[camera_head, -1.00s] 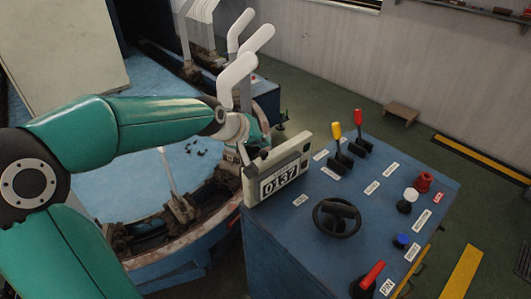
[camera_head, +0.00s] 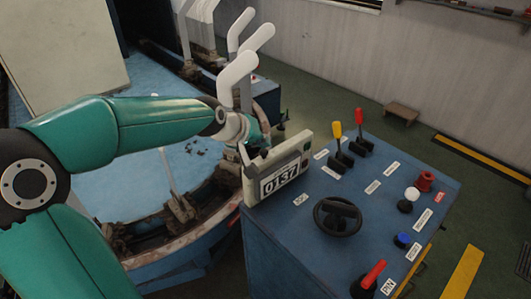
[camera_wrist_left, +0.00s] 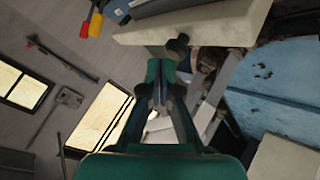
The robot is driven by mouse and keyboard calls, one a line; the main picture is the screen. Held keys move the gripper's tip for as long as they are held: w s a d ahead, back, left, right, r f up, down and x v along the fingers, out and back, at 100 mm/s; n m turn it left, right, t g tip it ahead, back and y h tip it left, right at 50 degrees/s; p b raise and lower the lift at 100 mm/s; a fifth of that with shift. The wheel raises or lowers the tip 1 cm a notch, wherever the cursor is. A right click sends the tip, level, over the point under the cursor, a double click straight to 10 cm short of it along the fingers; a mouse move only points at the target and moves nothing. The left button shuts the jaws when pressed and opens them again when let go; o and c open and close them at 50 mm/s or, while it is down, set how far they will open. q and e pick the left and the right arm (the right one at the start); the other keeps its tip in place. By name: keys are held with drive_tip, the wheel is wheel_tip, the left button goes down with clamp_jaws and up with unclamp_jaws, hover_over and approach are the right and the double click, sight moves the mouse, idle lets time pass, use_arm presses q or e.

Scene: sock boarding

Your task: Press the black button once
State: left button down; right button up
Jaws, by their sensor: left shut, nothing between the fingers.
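A cream counter box (camera_head: 279,175) showing 0137 stands on the left edge of the blue control panel. A small black button (camera_head: 264,153) sticks up from its top. In the left wrist view the black button (camera_wrist_left: 178,46) stands out from the edge of the cream box (camera_wrist_left: 200,25). My left gripper (camera_wrist_left: 160,75) is shut and empty, its tips close to the button; I cannot tell whether they touch. In the head view the left gripper (camera_head: 249,151) is beside the box's top left end, its tips partly hidden. My right gripper is not in view.
The blue panel (camera_head: 300,235) carries a black handwheel (camera_head: 338,217), yellow (camera_head: 337,131) and red levers (camera_head: 358,117), red (camera_head: 425,181), white (camera_head: 411,194) and blue knobs (camera_head: 402,240), and a red-handled switch (camera_head: 372,275). White sock forms (camera_head: 236,75) stand just behind the gripper.

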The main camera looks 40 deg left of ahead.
sight(262, 151)
use_arm(q)
drive_tip(key=shift+f+b, duration=0.6)
drive_tip(key=shift+f, duration=0.2)
idle(0.7)
drive_tip(key=shift+r, duration=0.1)
idle(0.3)
drive_tip(key=shift+r+p, duration=0.85)
drive_tip(key=shift+r, duration=0.15)
wheel_tip(262, 151, up, 5)
drive_tip(key=p, duration=0.4)
idle(0.5)
